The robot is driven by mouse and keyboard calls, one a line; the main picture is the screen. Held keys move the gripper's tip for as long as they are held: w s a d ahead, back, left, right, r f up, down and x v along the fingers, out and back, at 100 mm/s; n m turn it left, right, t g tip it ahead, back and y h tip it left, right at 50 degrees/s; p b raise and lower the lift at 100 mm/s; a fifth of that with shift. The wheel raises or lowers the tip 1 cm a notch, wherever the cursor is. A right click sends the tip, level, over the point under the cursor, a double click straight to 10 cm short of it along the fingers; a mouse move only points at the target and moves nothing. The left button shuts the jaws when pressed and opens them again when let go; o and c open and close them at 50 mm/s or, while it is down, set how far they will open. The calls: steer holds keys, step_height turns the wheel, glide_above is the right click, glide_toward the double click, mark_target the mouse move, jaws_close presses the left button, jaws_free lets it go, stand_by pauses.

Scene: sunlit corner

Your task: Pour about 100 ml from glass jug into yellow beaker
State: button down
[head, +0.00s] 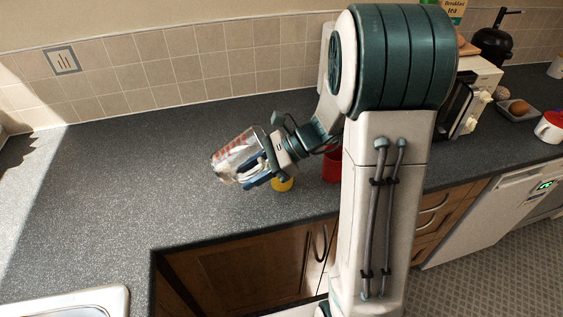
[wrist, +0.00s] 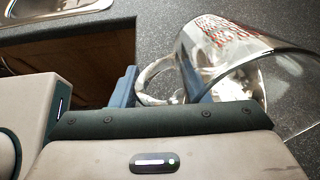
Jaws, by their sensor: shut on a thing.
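The glass jug (head: 234,153), clear with red markings, is held above the counter in the head view, tilted well over. In the wrist view the jug (wrist: 228,52) fills the upper right. My gripper (head: 258,172) is shut on the jug's handle; its blue fingers (wrist: 160,88) stand either side of the handle in the wrist view. The yellow beaker (head: 283,184) stands on the counter just below and right of my gripper, partly hidden by it. I cannot see the beaker's inside, nor tell the liquid level in the jug or any stream.
A red container (head: 332,167) stands right of the beaker, mostly hidden by my arm. The grey counter (head: 130,170) is clear to the left. A sink (head: 75,303) is at front left.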

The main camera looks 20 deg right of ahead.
steer(key=shift+f+y+b, duration=0.1)
steer(key=shift+y+b, duration=0.3)
steer(key=shift+b, duration=0.1)
steer(key=shift+d+r+y, duration=0.25)
steer(key=shift+d+y, duration=0.05)
steer(key=shift+d, duration=0.2)
stand_by(0.8)
steer(key=shift+a+b, duration=0.15)
steer(key=shift+b, duration=0.2)
steer(key=shift+r+y+b, duration=0.3)
steer(key=shift+y+b, duration=0.1)
steer(key=shift+y, duration=0.1)
stand_by(1.5)
steer(key=h+p, duration=0.1)
steer(key=p, duration=0.1)
steer(key=f+h+p, duration=0.1)
steer(key=h+p, duration=0.2)
steer(key=shift+a+f+h+p, duration=0.15)
steer(key=shift+a+h+p, duration=0.1)
steer(key=shift+h+p, duration=0.15)
steer(key=shift+f, duration=0.2)
steer(key=shift+h, duration=0.3)
stand_by(1.3)
